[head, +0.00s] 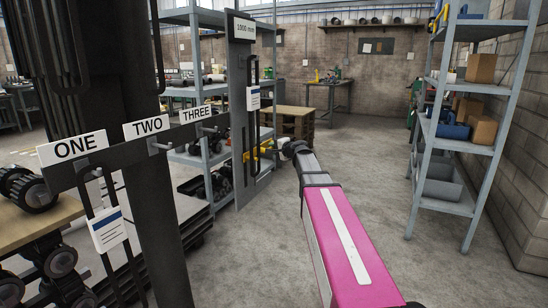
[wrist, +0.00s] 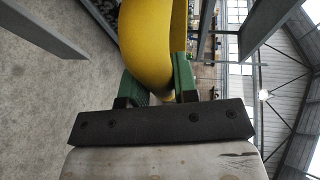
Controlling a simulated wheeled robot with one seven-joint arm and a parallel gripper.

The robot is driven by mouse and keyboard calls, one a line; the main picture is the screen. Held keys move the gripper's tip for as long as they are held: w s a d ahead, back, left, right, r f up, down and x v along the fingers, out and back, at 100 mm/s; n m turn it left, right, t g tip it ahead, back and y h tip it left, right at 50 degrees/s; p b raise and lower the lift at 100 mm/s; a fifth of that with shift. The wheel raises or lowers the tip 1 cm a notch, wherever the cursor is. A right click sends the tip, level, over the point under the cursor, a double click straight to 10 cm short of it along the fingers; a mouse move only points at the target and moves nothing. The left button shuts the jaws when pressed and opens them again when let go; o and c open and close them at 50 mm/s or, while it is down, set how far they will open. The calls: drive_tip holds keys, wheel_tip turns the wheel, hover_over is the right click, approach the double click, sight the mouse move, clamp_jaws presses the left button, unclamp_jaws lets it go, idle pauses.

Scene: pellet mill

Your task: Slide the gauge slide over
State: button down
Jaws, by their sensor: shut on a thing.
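In the wrist view, the green fingers of my gripper (wrist: 160,82) are shut on the curved yellow handle (wrist: 145,30). The fingertips and the handle's joint to the plate are hidden.
A dark rail with hooks marked ONE (head: 73,146), TWO (head: 147,127) and THREE (head: 196,112) is at left. A tagged loop (head: 110,230) hangs under ONE; another tag (head: 253,98) hangs on the gauge plate. Shelving (head: 448,145) stands right; the floor between is clear.

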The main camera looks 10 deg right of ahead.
wheel_tip(320, 180, up, 11)
drive_tip(key=shift+w+f, duration=0.1)
idle(0.4)
drive_tip(key=c, duration=0.9)
unclamp_jaws()
drive_tip(key=v, duration=1.1)
